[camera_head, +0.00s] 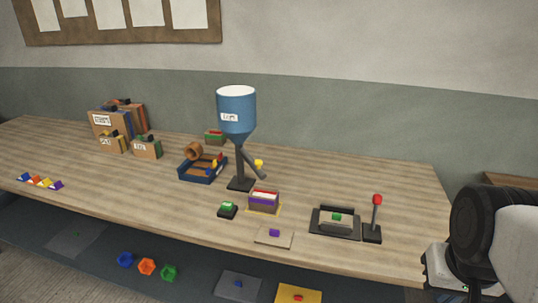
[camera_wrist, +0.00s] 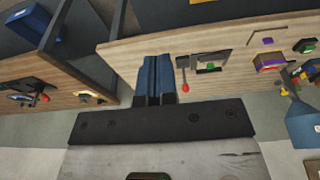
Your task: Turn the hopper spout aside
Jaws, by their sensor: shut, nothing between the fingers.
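The hopper (camera_head: 236,112) is a blue funnel with a white top and a small label, on a dark post and base (camera_head: 240,184) in the middle of the table. Its grey spout (camera_head: 253,164) slants down to the right from under the funnel. In the wrist view the blue hopper (camera_wrist: 303,128) is at the right edge, partly cut off. My gripper (camera_wrist: 157,64) is shut and empty, its two blue fingers side by side. It is well apart from the hopper. In the head view my arm is at the right edge and my fingers are not seen.
A red-knobbed lever (camera_head: 376,215) stands beside a dark tray (camera_head: 334,233) at the right. A box of cards (camera_head: 264,202) and a green button (camera_head: 228,210) are in front of the hopper. A blue tray (camera_head: 187,174) is left of it. The table's far right is clear.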

